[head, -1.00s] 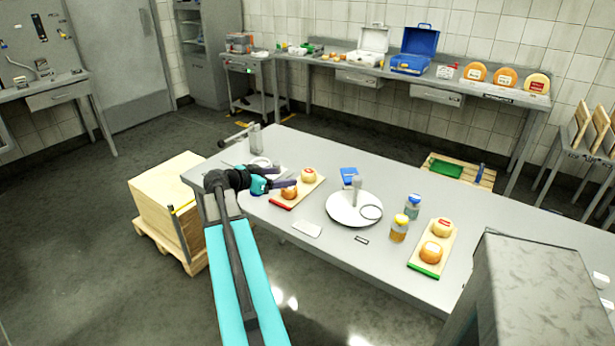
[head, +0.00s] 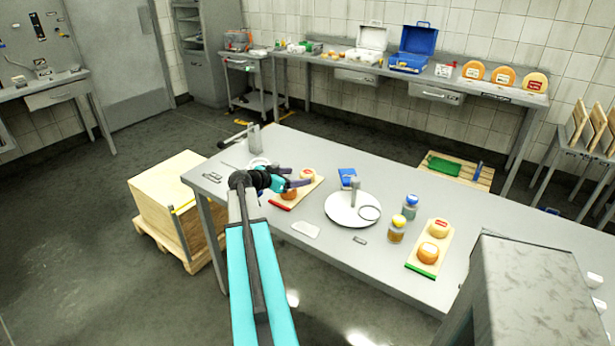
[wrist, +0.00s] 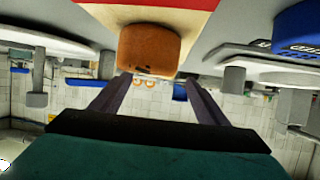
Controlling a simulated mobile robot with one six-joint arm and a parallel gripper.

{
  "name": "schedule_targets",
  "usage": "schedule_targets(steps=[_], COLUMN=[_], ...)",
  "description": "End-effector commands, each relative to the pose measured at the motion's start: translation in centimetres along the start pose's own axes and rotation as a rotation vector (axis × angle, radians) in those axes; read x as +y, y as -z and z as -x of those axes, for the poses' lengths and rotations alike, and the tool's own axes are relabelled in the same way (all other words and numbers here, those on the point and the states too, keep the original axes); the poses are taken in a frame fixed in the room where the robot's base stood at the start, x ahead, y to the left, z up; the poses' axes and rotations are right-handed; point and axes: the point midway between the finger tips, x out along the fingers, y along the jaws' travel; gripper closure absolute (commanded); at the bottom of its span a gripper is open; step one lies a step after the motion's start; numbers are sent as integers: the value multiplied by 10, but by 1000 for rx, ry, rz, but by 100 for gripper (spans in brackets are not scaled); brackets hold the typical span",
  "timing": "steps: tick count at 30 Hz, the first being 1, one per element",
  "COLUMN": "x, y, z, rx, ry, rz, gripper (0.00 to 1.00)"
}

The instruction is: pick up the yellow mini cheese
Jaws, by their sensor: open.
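The near board (head: 280,206), pale with a red end, carries a small orange cheese (head: 289,194) and, farther back, a yellow mini cheese (head: 308,175). My gripper (head: 300,183) is open at this board, its fingers partly covering both cheeses. In the wrist view the picture is upside down; an orange-brown cheese (wrist: 148,50) sits ahead, between the lines of my open fingers (wrist: 155,84). The fingers appear empty. The yellow cheese cannot be made out there. A second yellow mini cheese (head: 438,227) stands on the right board (head: 414,258) behind another orange cheese (head: 428,253).
Two jars (head: 397,232) (head: 410,206) stand by the right board. A small white slab (head: 305,230) lies near the front edge. The table's far side is clear.

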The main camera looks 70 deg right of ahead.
Motion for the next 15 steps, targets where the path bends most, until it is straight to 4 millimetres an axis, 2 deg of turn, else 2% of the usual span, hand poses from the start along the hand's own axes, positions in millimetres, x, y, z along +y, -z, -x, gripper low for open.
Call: schedule_targets(steps=[7,15], x=[-1,-1], y=[1,4], z=[-5,-30], rx=[0,-1], ry=[0,-1], rz=[1,2], gripper=[32,32])
